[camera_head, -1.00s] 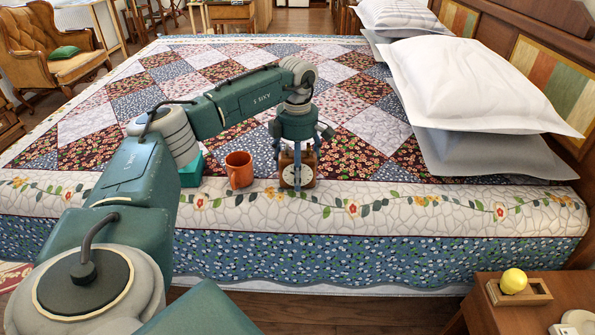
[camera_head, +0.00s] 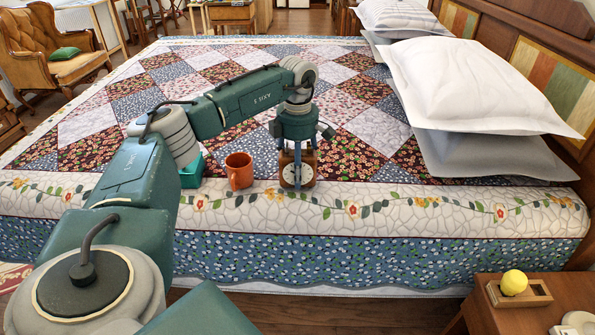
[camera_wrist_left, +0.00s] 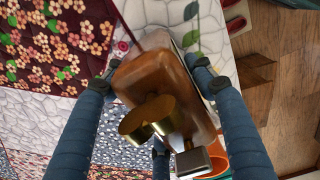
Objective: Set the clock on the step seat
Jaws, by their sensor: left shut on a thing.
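The clock (camera_head: 297,172) has a wooden case and a round white dial. It stands upright on the quilted bed, near its front edge. My left gripper (camera_head: 298,150) comes down on it from above and is shut on it. In the left wrist view the clock (camera_wrist_left: 150,80) lies between the fingers of the left gripper (camera_wrist_left: 158,75), with brass parts on its top. The right gripper is in neither view. I cannot make out a step seat for certain.
Pillows (camera_head: 480,85) lie at the right. A nightstand (camera_head: 500,305) at lower right holds a yellow ball (camera_head: 514,281). An armchair (camera_head: 60,50) stands far left.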

